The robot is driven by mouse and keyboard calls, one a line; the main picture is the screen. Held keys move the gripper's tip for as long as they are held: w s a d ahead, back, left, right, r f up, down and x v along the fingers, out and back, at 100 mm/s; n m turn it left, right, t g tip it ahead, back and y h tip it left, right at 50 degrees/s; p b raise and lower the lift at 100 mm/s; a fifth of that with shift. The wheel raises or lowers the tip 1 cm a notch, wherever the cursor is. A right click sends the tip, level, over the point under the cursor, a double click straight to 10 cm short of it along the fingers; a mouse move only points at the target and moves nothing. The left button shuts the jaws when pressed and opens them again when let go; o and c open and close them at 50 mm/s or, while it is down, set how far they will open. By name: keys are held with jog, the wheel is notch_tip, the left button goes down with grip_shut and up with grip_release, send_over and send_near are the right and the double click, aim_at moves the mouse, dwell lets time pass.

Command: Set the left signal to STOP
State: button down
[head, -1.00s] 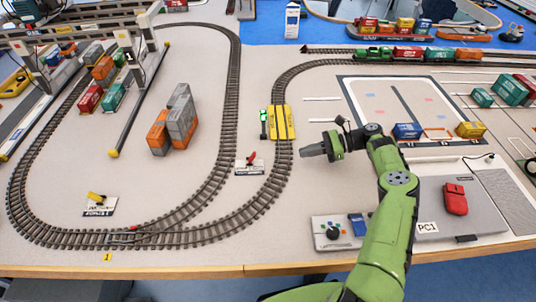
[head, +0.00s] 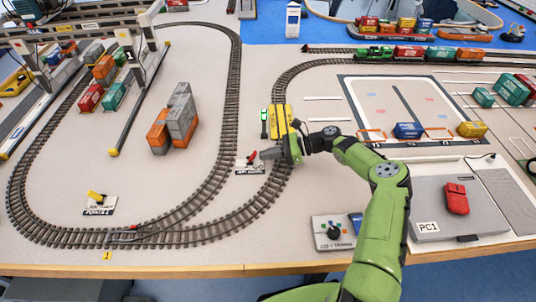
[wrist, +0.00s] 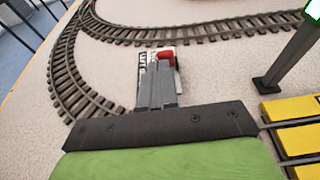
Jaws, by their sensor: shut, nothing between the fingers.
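A small lever with a red handle (head: 252,158) stands on a white, black-lettered plate (head: 243,170) between the oval track and the curved track. Its lettering is too small to read. A signal post with a green lit head (head: 264,116) stands behind it; its dark post also shows in the wrist view (wrist: 290,55). My gripper (head: 265,154) is shut and empty, pointing left at the red handle. In the wrist view, my fingertips (wrist: 158,68) partly cover the plate (wrist: 142,62), with the red handle (wrist: 165,54) just beyond. I cannot tell whether they touch.
A yellow crossing piece (head: 281,118) lies on the track beside the signal. Stacked grey and orange containers (head: 175,120) stand to the left. A yellow lever (head: 97,196) sits at the front left.

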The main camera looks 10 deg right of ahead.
jog(key=shift+r, duration=0.1)
dwell(0.3)
jog(key=shift+a+r+h+p, duration=0.2)
jog(key=shift+h+p, duration=0.1)
jog(key=shift+p, duration=0.35)
